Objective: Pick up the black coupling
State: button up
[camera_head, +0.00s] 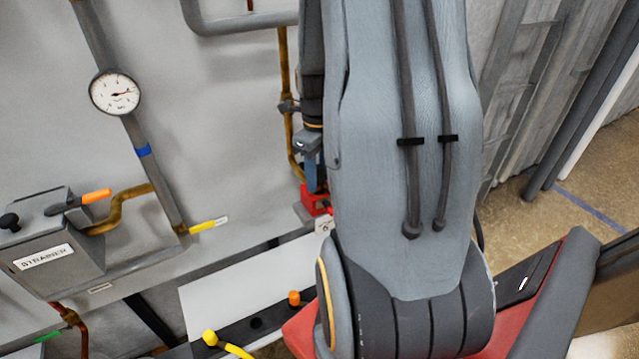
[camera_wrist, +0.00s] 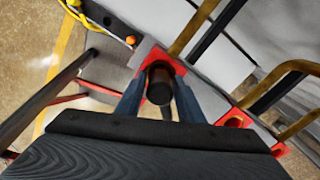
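The black coupling (camera_wrist: 160,84) is a short dark cylinder seen nearly end-on in the wrist view. It sits at a red holder (camera_wrist: 150,50), with red showing around its far side. My gripper (camera_wrist: 160,90) has its two blue-grey fingers on either side of the coupling, very close to it. I cannot tell whether they touch it. In the head view my gripper (camera_head: 314,178) points down at the red holder (camera_head: 315,198), close against it. The coupling is hidden there.
A second red holder (camera_wrist: 235,121) with a brass-coloured part lies to the right in the wrist view. Brass pipes run close by. In the head view a gauge (camera_head: 115,92), a strainer box (camera_head: 50,245) and a yellow-handled lever (camera_head: 208,226) are at the left.

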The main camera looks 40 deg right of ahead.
grip_shut()
jog(key=shift+r, duration=0.1)
